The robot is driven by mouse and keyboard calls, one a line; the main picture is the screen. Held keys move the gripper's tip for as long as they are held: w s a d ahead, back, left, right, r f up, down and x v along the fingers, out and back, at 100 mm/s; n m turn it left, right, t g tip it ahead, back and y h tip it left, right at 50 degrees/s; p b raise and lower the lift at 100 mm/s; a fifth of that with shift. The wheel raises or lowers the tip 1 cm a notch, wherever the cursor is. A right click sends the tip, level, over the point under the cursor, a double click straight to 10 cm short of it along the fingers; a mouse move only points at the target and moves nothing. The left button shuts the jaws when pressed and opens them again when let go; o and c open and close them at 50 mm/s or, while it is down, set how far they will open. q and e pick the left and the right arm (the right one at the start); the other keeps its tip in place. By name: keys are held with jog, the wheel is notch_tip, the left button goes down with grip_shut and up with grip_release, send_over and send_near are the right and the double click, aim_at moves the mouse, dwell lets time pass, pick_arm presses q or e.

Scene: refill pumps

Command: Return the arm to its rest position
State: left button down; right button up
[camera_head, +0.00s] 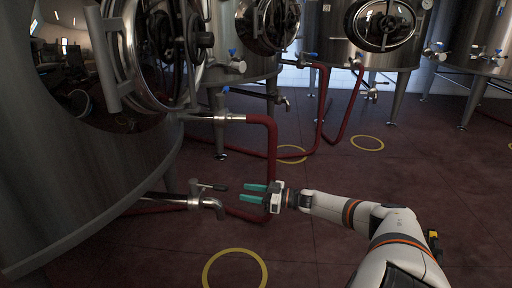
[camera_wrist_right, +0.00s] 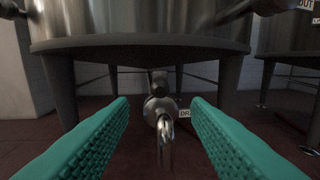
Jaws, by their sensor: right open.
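My right arm reaches in from the lower right in the head view. Its gripper (camera_head: 255,193) points left, with its two teal fingers apart and nothing between them. The fingertips are a short way right of the black-handled valve (camera_head: 207,186) and the metal drain spout (camera_head: 213,205) of the near tank. In the right wrist view the open fingers (camera_wrist_right: 160,140) frame a metal outlet (camera_wrist_right: 160,108) under a steel tank (camera_wrist_right: 140,25), with a gap before it. My left gripper is not seen.
The large near tank (camera_head: 85,185) fills the left side. A red hose (camera_head: 272,140) bends down close behind my right gripper. More tanks (camera_head: 375,40) stand at the back. Yellow rings (camera_head: 235,251) mark the dark red floor, which is clear around my right forearm.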

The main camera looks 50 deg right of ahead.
jog(key=shift+v, duration=1)
